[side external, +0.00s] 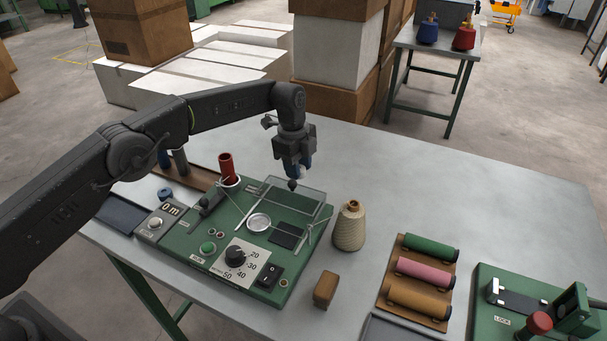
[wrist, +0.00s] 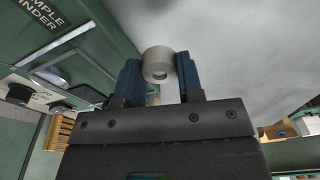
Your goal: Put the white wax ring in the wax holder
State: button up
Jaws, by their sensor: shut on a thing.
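The white wax ring (wrist: 157,62) is between the blue fingertips of my gripper (wrist: 158,76) in the wrist view, with its hole showing. My gripper is shut on it. In the side view my gripper (side external: 297,170) points down above the back right part of the green winder (side external: 215,255), by a clear cover (side external: 290,198). The ring cannot be made out there. A small dark knob (side external: 292,184) shows just below the fingers. A pale round dish (side external: 259,222) sits on the winder top; I cannot tell which part is the wax holder.
A beige yarn cone (side external: 349,228) stands right of the winder. A red bobbin (side external: 226,168) stands upright at its back left. A brown block (side external: 326,289) and a tray of coloured rolls (side external: 397,308) lie in front and right. The table's back right (side external: 480,190) is clear.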

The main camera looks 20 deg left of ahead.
jog(key=s+a+r+n, duration=0.2)
jog(key=a+r+n, duration=0.5)
jog(key=a+r, duration=0.7)
jog(key=s+a+f+n+t+y, duration=0.1)
jog(key=s+a+f+n, duration=0.3)
jog(key=s+f+n, duration=0.3)
jog(key=s+a+f+n+t, duration=0.1)
jog(key=s+a+f+n, duration=0.25)
jog(key=s+n, duration=0.35)
jog(key=s+d+r+m+g, duration=0.1)
jog(key=d+r+m, duration=0.7)
jog(key=m, duration=0.4)
jog(key=shift+h, duration=0.4)
jog(key=d+f, duration=0.2)
jog(key=d, duration=0.2)
jog(key=d+f, duration=0.3)
jog(key=d, duration=0.1)
jog(key=d+f, duration=0.2)
jog(key=d, duration=0.2)
jog(key=shift+w+f, duration=0.2)
jog(key=shift+w, duration=0.2)
jog(key=shift+f, duration=2)
